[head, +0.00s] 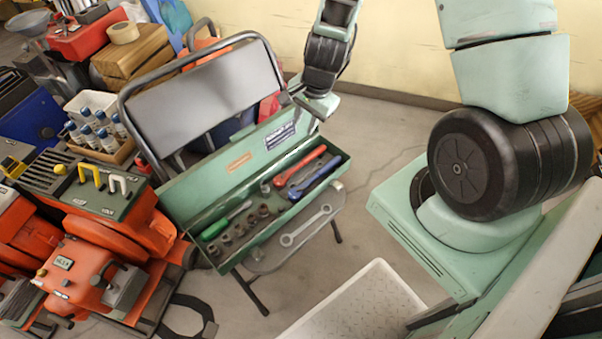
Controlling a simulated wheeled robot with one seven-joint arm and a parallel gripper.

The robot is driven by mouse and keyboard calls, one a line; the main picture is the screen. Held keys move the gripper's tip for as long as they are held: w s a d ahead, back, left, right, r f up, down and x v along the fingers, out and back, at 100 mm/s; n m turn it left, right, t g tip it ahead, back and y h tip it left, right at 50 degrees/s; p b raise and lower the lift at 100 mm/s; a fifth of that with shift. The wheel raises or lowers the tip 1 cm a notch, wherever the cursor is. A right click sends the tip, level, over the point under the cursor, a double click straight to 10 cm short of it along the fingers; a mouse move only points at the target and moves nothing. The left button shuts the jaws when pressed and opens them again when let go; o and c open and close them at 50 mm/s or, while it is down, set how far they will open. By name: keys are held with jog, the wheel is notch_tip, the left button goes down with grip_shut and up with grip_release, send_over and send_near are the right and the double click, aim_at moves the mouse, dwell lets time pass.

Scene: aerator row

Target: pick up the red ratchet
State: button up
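The red ratchet (301,166) lies in the open green toolbox (198,250), toward its right end. A blue-handled tool (316,177) lies right beside it, roughly parallel. The toolbox sits on the seat of a grey folding chair. My gripper (303,104) is above and behind the toolbox's right end, near the raised lid (233,162) and apart from the red ratchet. Its fingers are small and dark, and I cannot tell whether they are open.
A green-handled tool (226,221) and several sockets (240,230) fill the toolbox's left part. A wrench (306,226) lies on the chair seat in front. The chair back (209,95) rises behind the lid. Orange machinery (88,277) stands left. A white tray (375,272) is at front right.

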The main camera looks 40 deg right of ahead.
jog(key=d+f+m, duration=0.2)
jog(key=d+f, duration=0.1)
jog(key=f, duration=0.1)
jog(key=b, duration=0.3)
send_over(306, 159)
jog(key=s, duration=0.1)
jog(key=x, duration=0.3)
jog(key=s+x, duration=0.1)
jog(key=x, duration=0.2)
jog(key=s+d+x, duration=0.1)
jog(key=x, duration=0.2)
jog(key=shift+w+f, duration=0.1)
jog(key=shift+f, duration=0.5)
jog(key=shift+b+x, duration=0.55)
jog(key=shift+x, duration=2.55)
jog(key=shift+d, duration=0.1)
grip_shut()
